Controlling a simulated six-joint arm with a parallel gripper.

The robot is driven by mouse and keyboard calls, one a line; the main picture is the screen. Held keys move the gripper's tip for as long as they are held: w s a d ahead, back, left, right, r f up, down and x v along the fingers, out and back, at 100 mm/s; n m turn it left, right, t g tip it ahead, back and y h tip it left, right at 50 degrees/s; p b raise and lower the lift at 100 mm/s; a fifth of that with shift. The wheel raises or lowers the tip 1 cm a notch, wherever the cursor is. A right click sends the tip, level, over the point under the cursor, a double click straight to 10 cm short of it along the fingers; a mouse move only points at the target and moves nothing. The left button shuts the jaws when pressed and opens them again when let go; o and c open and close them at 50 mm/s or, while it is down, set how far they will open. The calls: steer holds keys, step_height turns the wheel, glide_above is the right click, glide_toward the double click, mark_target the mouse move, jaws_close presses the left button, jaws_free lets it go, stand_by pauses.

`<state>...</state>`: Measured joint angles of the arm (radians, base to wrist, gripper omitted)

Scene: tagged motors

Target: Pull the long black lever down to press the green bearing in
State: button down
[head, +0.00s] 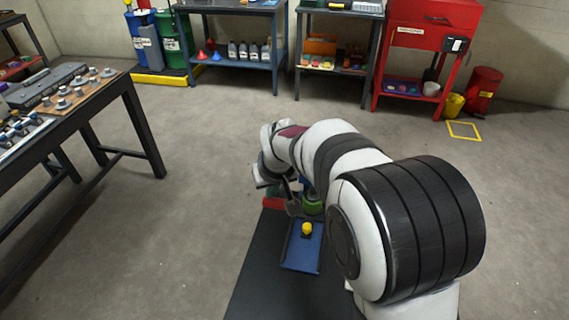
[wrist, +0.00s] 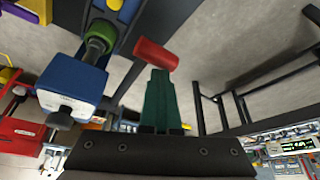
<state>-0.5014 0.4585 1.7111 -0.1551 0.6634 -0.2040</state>
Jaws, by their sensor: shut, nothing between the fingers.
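In the wrist view my gripper (wrist: 160,76) is shut and empty, its green fingers pressed together. The fingertips point at a red cylindrical grip (wrist: 155,54) and appear right beside it; I cannot tell whether they touch. The grip looks like the end of the lever, whose black bar is hard to separate from the dark surface behind. The green bearing (wrist: 100,37) sits at the blue press (wrist: 72,84), left of my fingers. In the head view the green bearing (head: 312,206) shows partly behind my arm, which hides most of the press and my gripper.
A table with parts (head: 85,100) stands at the left. Shelves and a red cabinet (head: 425,45) line the back wall. Open floor lies between.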

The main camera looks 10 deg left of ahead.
steer(key=shift+f, duration=1.15)
step_height(320, 180, up, 15)
steer(key=shift+r, duration=0.15)
stand_by(1.0)
